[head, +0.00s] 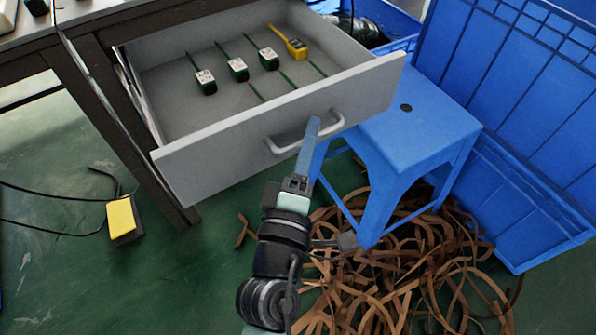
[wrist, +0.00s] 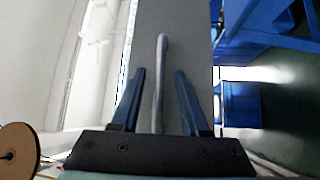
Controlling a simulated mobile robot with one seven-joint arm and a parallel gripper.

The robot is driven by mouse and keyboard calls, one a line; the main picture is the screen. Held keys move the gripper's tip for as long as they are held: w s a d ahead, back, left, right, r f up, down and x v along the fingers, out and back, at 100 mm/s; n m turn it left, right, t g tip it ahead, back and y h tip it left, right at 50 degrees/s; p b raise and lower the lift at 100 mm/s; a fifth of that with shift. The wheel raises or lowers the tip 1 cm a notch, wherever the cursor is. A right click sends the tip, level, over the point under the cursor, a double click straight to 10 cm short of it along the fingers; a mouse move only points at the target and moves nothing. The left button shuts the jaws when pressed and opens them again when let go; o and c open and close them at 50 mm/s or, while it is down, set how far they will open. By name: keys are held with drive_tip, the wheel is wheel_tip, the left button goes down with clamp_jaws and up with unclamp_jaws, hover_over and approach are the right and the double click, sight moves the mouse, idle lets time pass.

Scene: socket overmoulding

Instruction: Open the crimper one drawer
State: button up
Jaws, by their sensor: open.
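The grey drawer (head: 240,152) stands pulled well out from under the table in the head view, with its inside showing. Its light grey bar handle (head: 290,146) is on the front panel. My gripper (head: 314,122) is at the right part of the handle, in front of the panel. In the wrist view the handle (wrist: 160,85) runs lengthwise between the two blue fingers of my gripper (wrist: 160,90). The fingers are open, with a gap on each side of the handle. Whether either finger touches it, I cannot tell.
Several dark green tools and a yellow device (head: 290,42) lie in the drawer. A blue stool (head: 415,125) stands close to the drawer's right, with blue crates (head: 530,190) beyond. Brown strips (head: 400,275) litter the floor. A yellow-topped box (head: 121,217) is at left.

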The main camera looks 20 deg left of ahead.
drive_tip(key=s+d+f+b, duration=0.1)
drive_tip(key=s+b, duration=0.3)
drive_tip(key=s, duration=0.8)
drive_tip(key=shift+d+f, duration=0.15)
drive_tip(key=shift+f, duration=0.1)
drive_tip(key=w+d+r+m+t+h+p, duration=0.25)
drive_tip(key=r+m+p, duration=0.2)
drive_tip(key=r, duration=0.75)
drive_tip(key=w+d+r+m+t+h+p, duration=0.1)
drive_tip(key=w+d+r+m+p, duration=0.3)
drive_tip(key=r, duration=0.8)
drive_tip(key=w+d+r+m+t+h+p, duration=0.25)
drive_tip(key=r+m, duration=0.35)
drive_tip(key=r, duration=0.6)
drive_tip(key=s+r+m+t+y+p, duration=0.1)
drive_tip(key=s+r+p, duration=0.1)
drive_tip(key=r+p, duration=1.8)
drive_tip(key=s+r+m+t+y+p, duration=0.1)
drive_tip(key=r+m+y+p, duration=0.1)
drive_tip(key=r+p, duration=1.9)
wheel_tip(320, 180, up, 15)
drive_tip(key=shift+s+d+f+y+p, duration=0.2)
drive_tip(key=shift+s+y+p, duration=0.1)
drive_tip(key=shift+s, duration=0.1)
